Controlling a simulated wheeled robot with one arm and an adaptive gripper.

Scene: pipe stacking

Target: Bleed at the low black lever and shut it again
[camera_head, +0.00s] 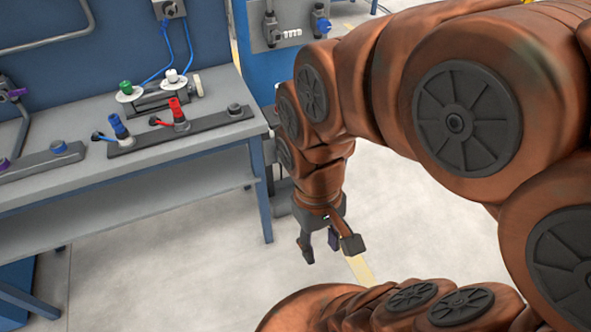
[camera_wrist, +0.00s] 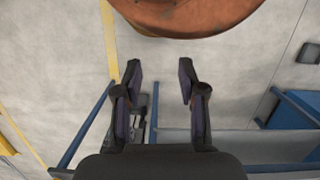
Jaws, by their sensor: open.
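My gripper (camera_head: 328,246) hangs over the bare floor to the right of the workbench, pointing down, open and empty. In the wrist view its two fingers (camera_wrist: 160,74) are spread apart with floor between them. I cannot make out a low black lever for certain in either view. Small dark parts show beside my forearm at the bench's right end, but they are partly hidden. In the wrist view a grey and dark fitting (camera_wrist: 139,112) shows past the left finger, partly covered by it.
A grey workbench (camera_head: 190,145) with blue legs carries a red valve (camera_head: 177,112), a blue valve (camera_head: 119,127), a green knob (camera_head: 126,87) and a white knob (camera_head: 171,76). A blue panel (camera_head: 245,60) stands behind. The floor (camera_head: 230,280) right of the bench is clear.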

